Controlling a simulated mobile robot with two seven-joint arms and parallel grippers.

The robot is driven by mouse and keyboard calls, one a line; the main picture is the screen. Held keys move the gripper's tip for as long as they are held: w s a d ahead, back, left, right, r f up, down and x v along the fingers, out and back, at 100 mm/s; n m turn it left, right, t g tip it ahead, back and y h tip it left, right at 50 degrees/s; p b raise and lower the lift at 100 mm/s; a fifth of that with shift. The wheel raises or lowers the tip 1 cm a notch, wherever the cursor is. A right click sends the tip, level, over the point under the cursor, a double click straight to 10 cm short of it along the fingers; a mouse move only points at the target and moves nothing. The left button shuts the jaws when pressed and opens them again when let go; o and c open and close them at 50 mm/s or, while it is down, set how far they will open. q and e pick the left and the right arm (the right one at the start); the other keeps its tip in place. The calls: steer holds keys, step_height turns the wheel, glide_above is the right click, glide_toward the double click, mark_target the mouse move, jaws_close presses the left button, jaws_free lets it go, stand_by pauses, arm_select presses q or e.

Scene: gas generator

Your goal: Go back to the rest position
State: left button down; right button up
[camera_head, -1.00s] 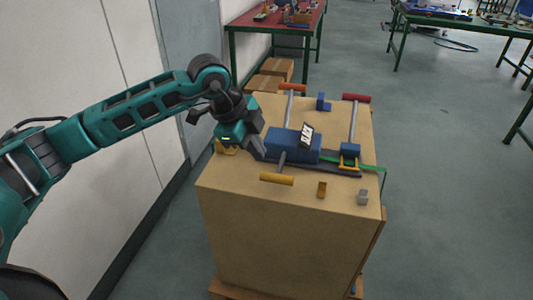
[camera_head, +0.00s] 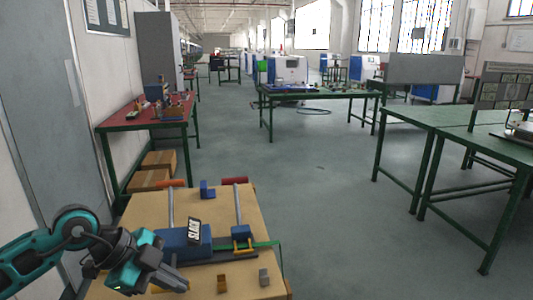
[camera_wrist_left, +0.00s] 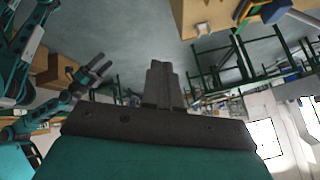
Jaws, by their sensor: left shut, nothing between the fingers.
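My left gripper (camera_head: 176,281) is at the lower left of the head view, at the near left side of the wooden workbench box. Its fingers are together with nothing between them. They also show shut in the middle of the left wrist view (camera_wrist_left: 160,84). My other arm shows at the left of the left wrist view, with its gripper (camera_wrist_left: 100,66) small, its two fingers apart and empty. On the box top (camera_head: 245,205) sits a blue block device (camera_head: 180,242) with a small labelled plate (camera_head: 194,231) on it.
Red-handled (camera_head: 234,180) and orange-handled (camera_head: 170,183) rods, a blue part (camera_head: 207,190) and small yellow (camera_head: 222,284) and grey (camera_head: 264,277) blocks lie on the box. A red table (camera_head: 150,123) stands behind left, green tables (camera_head: 450,125) right. The floor between is open.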

arm_select(q)
steer(key=s+d+r+t+h, duration=0.1)
steer(key=s+d+h, duration=0.1)
steer(key=d+h, duration=0.35)
steer(key=s+d+r+t+h, duration=0.1)
steer(key=s+d+r+h, duration=0.1)
steer(key=d+h, duration=0.3)
steer(key=a+f+n+t+y+p, duration=0.1)
steer(key=a+f+n+t+y, duration=0.6)
steer(key=f+n+t+y, duration=0.65)
steer(key=s+a+f+n+g+y, duration=0.2)
steer(key=s+f+n+g, duration=0.1)
steer(key=s+f+g, duration=0.4)
steer(key=s+f, duration=0.3)
steer(key=shift+s+a+f+g, duration=0.15)
steer(key=shift+a+f+g, duration=0.1)
steer(key=shift+f+g, duration=0.1)
